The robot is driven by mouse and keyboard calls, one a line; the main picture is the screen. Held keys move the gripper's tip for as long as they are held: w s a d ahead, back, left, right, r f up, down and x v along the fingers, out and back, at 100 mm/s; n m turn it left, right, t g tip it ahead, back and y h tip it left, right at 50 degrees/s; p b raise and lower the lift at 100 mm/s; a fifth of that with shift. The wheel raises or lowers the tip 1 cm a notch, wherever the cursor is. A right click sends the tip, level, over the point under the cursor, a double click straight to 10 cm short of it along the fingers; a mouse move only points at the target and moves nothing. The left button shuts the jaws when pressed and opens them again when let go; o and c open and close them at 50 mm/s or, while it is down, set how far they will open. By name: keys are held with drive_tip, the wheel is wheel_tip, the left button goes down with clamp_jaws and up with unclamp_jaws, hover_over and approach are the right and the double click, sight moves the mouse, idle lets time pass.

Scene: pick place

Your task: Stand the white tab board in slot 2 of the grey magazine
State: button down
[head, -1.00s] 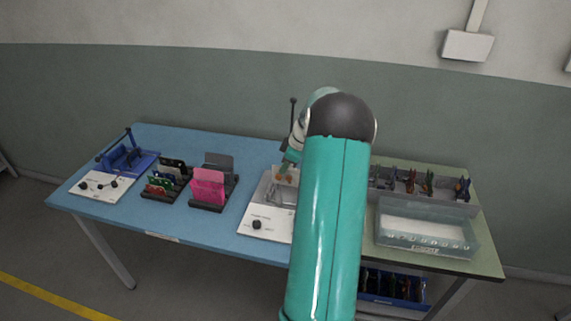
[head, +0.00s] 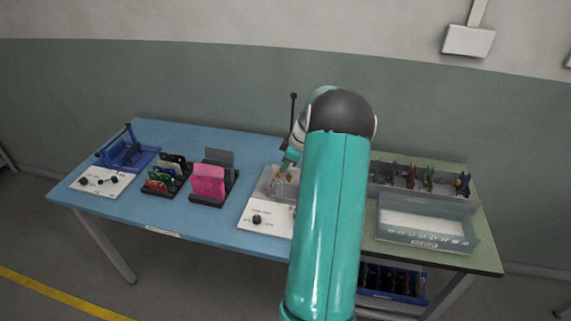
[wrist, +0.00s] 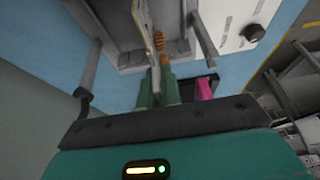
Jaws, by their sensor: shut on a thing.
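My gripper (wrist: 159,82) is shut on a thin pale board (wrist: 145,14) with orange parts on it, seen almost edge-on in the wrist view. I take it as the white tab board. In the head view my gripper (head: 290,160) is low over the grey fixture (head: 266,184) at the middle of the table. Whether the board touches the fixture I cannot tell. A grey slotted holder (head: 463,208) with several dark, orange and green pieces stands at the right; it looks like the magazine. My arm hides its left end, and its slot numbers are unreadable.
A white panel with a black knob (head: 257,219) fronts the fixture. A clear bin (head: 425,240) stands before the slotted holder. Black racks hold pink boards (head: 208,183) and smaller boards (head: 163,178). A blue fixture (head: 128,152) is far left. Blue tabletop shows between them.

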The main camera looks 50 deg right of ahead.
drive_tip(key=shift+f, duration=0.1)
drive_tip(key=shift+f, duration=0.65)
drive_tip(key=c, duration=1.1)
unclamp_jaws()
drive_tip(key=shift+r, duration=0.15)
drive_tip(key=shift+v, duration=1.4)
drive_tip(key=shift+r, duration=3)
